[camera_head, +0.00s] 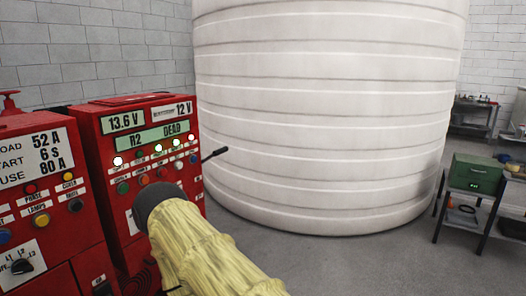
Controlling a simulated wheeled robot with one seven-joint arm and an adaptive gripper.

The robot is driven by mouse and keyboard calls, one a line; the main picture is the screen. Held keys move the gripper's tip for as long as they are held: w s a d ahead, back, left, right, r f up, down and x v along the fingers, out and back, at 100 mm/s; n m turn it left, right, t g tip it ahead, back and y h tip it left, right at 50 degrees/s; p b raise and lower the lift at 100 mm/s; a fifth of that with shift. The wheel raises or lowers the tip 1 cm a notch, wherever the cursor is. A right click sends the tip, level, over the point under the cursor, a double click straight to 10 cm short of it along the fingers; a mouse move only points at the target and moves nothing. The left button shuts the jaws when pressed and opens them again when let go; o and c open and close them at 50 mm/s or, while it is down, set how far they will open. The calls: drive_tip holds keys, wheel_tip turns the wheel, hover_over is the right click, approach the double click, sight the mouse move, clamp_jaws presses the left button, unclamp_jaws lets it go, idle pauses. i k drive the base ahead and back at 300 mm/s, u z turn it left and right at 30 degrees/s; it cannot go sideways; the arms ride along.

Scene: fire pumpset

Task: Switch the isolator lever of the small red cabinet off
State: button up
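A red cabinet (92,140) stands left of centre, with readings of 13.6 V and 12 V and a plate marked R2 DEAD. It has lit white lamps and coloured buttons on its front. A thin lever (213,155) with a black grip sticks out past its right side, tilted slightly up to the right. The lever's pivot is not clearly visible. I take this to be the isolator lever, but no label for it is readable. My gripper is not in view, and nothing visible touches the lever.
A yellow wrapped cylinder (205,250) with a dark end blocks the cabinet's lower right front. Another red cabinet (40,215) stands at left. A large white tank (330,110) fills the back. A green box (476,175) sits on a table at right. Grey floor between is clear.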

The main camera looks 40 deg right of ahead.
sight(219, 151)
drive_tip(key=z, duration=1.15)
drive_tip(key=k, duration=0.65)
drive_tip(key=z, duration=0.55)
drive_tip(key=i, duration=1.75)
drive_tip(key=u, duration=0.4)
